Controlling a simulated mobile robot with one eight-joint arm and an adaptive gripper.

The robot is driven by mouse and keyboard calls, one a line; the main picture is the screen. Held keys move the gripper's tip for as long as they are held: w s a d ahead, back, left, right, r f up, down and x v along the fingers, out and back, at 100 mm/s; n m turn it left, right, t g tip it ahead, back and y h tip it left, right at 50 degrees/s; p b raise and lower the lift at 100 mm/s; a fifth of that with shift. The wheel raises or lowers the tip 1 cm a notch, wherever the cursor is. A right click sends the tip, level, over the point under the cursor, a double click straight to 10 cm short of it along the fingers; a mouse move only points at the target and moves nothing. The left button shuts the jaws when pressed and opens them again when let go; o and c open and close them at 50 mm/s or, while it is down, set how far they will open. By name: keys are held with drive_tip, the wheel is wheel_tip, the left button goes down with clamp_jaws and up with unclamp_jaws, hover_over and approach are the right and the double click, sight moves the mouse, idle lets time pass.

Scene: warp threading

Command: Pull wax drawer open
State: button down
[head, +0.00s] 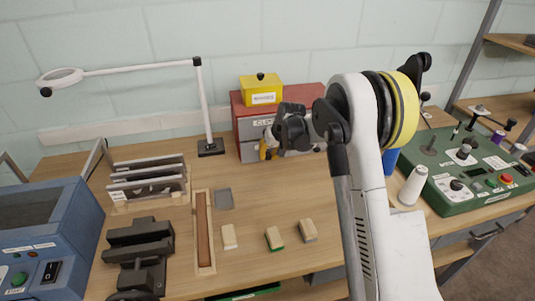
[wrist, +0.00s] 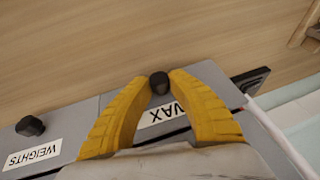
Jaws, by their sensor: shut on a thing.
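The wax drawer is a grey drawer front with a white label reading WAX (wrist: 158,114) and a black knob (wrist: 159,82), seen in the wrist view. My gripper (wrist: 160,83) has its yellow fingers on either side of this knob and is shut on it. In the head view my gripper (head: 268,149) is at the left part of the red cabinet's (head: 308,97) front, where the arm hides much of the drawers. I cannot tell whether the wax drawer stands out from the cabinet.
The weights drawer's knob (wrist: 30,126) is beside my gripper. A lamp base (head: 210,147) stands just left of the cabinet. A yellow box (head: 261,91) sits on top. Wooden blocks (head: 274,238) lie nearer; the table before the cabinet is mostly clear.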

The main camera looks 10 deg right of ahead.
drive_tip(key=s, duration=1.3)
drive_tip(key=shift+b, duration=0.35)
drive_tip(key=c, duration=1.2)
unclamp_jaws()
drive_tip(key=v, duration=1.2)
drive_tip(key=shift+w, duration=0.1)
